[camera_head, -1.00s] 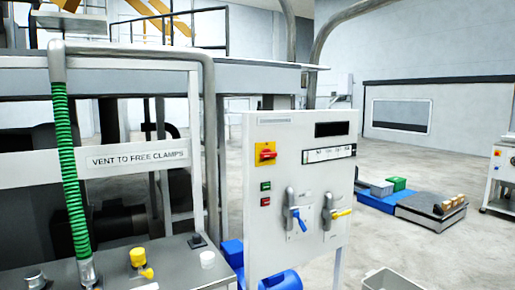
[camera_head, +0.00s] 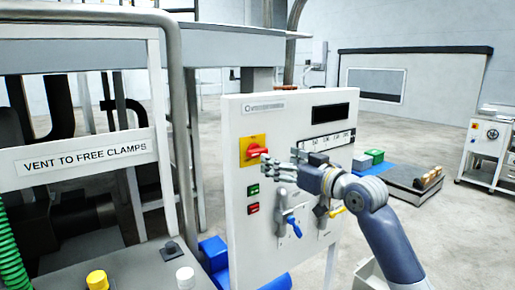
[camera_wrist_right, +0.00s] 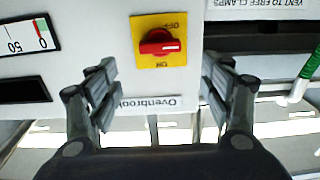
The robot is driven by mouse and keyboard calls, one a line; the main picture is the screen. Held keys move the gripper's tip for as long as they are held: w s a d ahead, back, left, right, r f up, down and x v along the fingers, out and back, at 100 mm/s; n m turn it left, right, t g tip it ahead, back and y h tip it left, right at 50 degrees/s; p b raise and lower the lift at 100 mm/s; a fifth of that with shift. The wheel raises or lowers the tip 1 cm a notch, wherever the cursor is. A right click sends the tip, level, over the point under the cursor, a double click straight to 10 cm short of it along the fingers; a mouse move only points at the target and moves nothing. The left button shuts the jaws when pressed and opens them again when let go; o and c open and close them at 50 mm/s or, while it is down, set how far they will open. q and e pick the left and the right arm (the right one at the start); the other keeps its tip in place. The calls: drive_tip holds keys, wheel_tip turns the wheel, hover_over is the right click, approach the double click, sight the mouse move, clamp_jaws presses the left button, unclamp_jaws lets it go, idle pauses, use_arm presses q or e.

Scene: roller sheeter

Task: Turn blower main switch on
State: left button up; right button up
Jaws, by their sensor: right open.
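The main switch is a red rotary knob (camera_head: 253,151) on a yellow plate, on the upper left of the white control panel (camera_head: 240,235). In the right wrist view the red knob (camera_wrist_right: 160,46) lies across its plate (camera_wrist_right: 145,25), whose OFF and ON lettering appears upside down. My right gripper (camera_head: 272,165) is in front of the panel, just right of the knob in the head view. In the wrist view its open, empty fingers (camera_wrist_right: 160,82) stand apart, below and to either side of the knob, with no visible contact. My left gripper is not in view.
Below the switch are a green button (camera_head: 253,190), a red button (camera_head: 253,208) and a blue-handled lever (camera_head: 293,226). A yellow-handled lever (camera_head: 336,211) is partly behind my arm. A dark display (camera_head: 330,111) sits at the panel's upper right. A metal frame stands at left.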

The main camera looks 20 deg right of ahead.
sight(260, 151)
drive_tip(key=p+x, duration=0.2)
drive_tip(key=x, duration=0.7)
drive_tip(key=shift+w+a+f, duration=0.1)
drive_tip(key=shift+c, duration=0.5)
drive_tip(key=c, duration=0.9)
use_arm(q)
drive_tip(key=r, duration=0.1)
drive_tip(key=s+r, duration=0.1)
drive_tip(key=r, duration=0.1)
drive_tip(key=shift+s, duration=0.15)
use_arm(e)
drive_tip(key=shift+c, duration=0.3)
